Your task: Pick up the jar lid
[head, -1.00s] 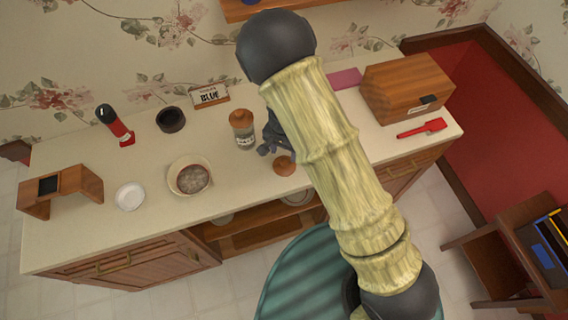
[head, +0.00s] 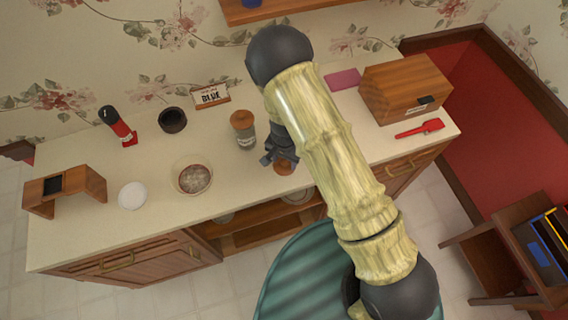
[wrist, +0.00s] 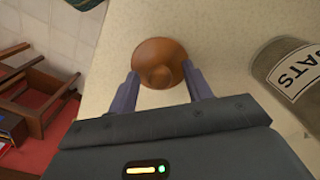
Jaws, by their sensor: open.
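The jar lid is a round brown wooden disc with a raised knob (wrist: 160,66). It lies on the pale countertop near the front edge. In the wrist view my open gripper (wrist: 162,88) has one finger on each side of the lid's near part, with no clear grip on it. In the head view the lid (head: 284,167) shows partly below my gripper (head: 275,158), and my arm hides some of that area. A glass jar labelled OATS (wrist: 290,75) stands to the right in the wrist view. In the head view this jar (head: 244,132) has a brown lid on top.
The counter's front edge lies close to the lid.

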